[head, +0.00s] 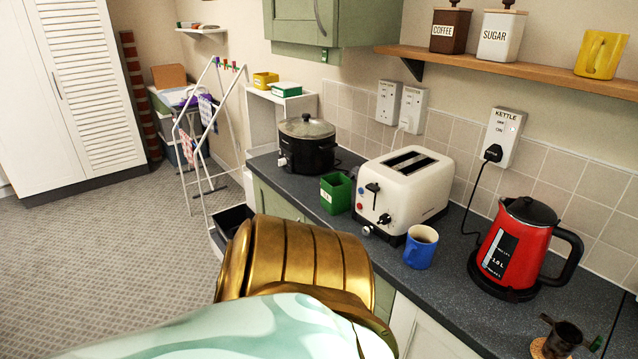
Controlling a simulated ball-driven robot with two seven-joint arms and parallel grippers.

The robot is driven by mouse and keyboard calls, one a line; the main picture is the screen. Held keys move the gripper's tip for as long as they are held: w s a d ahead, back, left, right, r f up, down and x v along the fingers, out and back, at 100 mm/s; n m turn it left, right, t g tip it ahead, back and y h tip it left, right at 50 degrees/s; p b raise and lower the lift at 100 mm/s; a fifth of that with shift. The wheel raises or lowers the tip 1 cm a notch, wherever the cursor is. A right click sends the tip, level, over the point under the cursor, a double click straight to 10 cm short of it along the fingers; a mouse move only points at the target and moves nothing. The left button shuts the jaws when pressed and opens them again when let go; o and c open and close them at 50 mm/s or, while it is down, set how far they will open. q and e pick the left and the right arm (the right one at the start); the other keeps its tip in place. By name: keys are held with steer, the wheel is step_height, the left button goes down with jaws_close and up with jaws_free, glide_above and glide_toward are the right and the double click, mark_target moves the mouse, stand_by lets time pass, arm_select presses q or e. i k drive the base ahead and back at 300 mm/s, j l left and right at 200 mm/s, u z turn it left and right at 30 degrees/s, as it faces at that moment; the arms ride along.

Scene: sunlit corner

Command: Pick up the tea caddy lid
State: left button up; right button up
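A small green square container (336,193) stands open on the worktop, left of the toaster. It has a pale mark on its front that I cannot read, and it looks like the tea caddy without a lid. I cannot make out a tea caddy lid for certain in the head view. One of my arms, gold and mint green, fills the bottom centre and hides part of the worktop front and the cupboards. Neither gripper's fingers show.
On the dark worktop (456,262) stand a black slow cooker (307,147), a white toaster (405,190), a blue mug (421,248) and a red kettle (515,245). A small dark item (565,337) lies at the lower right. Coffee (449,31) and sugar (501,36) caddies stand lidded on the shelf.

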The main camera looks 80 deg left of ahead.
mark_target(336, 189)
steer(key=k+l+u, duration=0.1)
steer(key=u, duration=2.45)
steer(key=i, duration=0.85)
steer(key=i+j, duration=0.15)
steer(key=i, duration=0.75)
